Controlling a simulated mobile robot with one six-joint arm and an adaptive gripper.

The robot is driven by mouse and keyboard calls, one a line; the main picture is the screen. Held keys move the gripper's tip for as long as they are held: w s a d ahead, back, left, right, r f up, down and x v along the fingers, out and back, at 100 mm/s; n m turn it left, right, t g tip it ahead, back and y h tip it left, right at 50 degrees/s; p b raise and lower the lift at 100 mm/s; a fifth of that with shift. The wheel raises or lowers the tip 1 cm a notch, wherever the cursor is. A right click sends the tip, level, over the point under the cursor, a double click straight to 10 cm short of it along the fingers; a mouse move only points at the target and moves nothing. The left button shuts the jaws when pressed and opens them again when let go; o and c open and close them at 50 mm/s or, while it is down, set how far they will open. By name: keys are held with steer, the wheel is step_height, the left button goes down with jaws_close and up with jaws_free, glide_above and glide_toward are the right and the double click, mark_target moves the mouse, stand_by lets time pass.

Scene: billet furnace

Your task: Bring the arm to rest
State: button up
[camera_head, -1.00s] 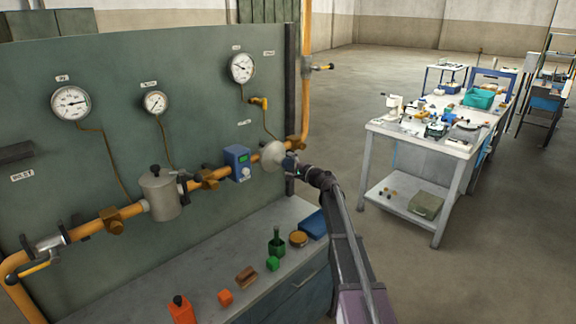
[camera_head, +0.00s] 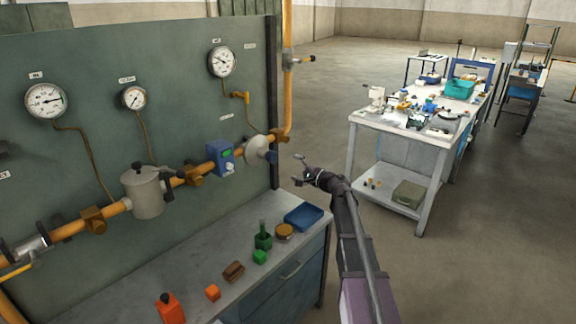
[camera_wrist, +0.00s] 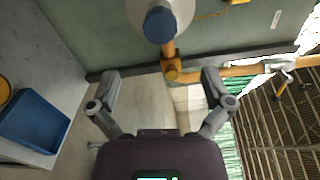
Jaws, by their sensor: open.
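My gripper (camera_head: 300,170) is open and empty. In the head view it stands clear of the green panel's right edge, to the right of the round grey disc-shaped fitting (camera_head: 258,150) on the orange pipe. In the wrist view its two fingers (camera_wrist: 165,95) are spread wide, with nothing between them but background. The grey fitting with its blue cap (camera_wrist: 160,24) lies ahead of the fingers, apart from them. My arm reaches up from the lower right of the head view.
The green panel (camera_head: 75,95) carries gauges and the orange pipe (camera_head: 287,75). The bench (camera_head: 205,265) below holds a blue tray (camera_head: 304,216), a green bottle (camera_head: 263,238) and small blocks. A white table (camera_head: 405,133) with equipment stands at right. Open floor lies between them.

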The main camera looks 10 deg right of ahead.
steer(key=shift+s+d, duration=0.15)
steer(key=shift+s, duration=0.1)
steer(key=s+a+f+n+g+h, duration=0.1)
steer(key=s+a+f+n+g, duration=0.3)
steer(key=s+a+f, duration=0.3)
steer(key=s+a+f+n+g+h, duration=0.1)
steer(key=s+a+f+n+g, duration=0.35)
steer(key=s, duration=0.55)
steer(key=s+d+f+n+g+h, duration=0.2)
steer(key=s+f+g+h, duration=0.1)
steer(key=s, duration=0.6)
steer(key=s+d+f+n+g+h, duration=0.2)
steer(key=s+f+g+h, duration=0.1)
steer(key=s, duration=0.6)
steer(key=f+h, duration=0.1)
steer(key=h, duration=0.1)
steer(key=shift+s+d+h, duration=0.15)
steer(key=shift+d+h, duration=0.05)
steer(key=shift+h, duration=0.1)
stand_by(0.9)
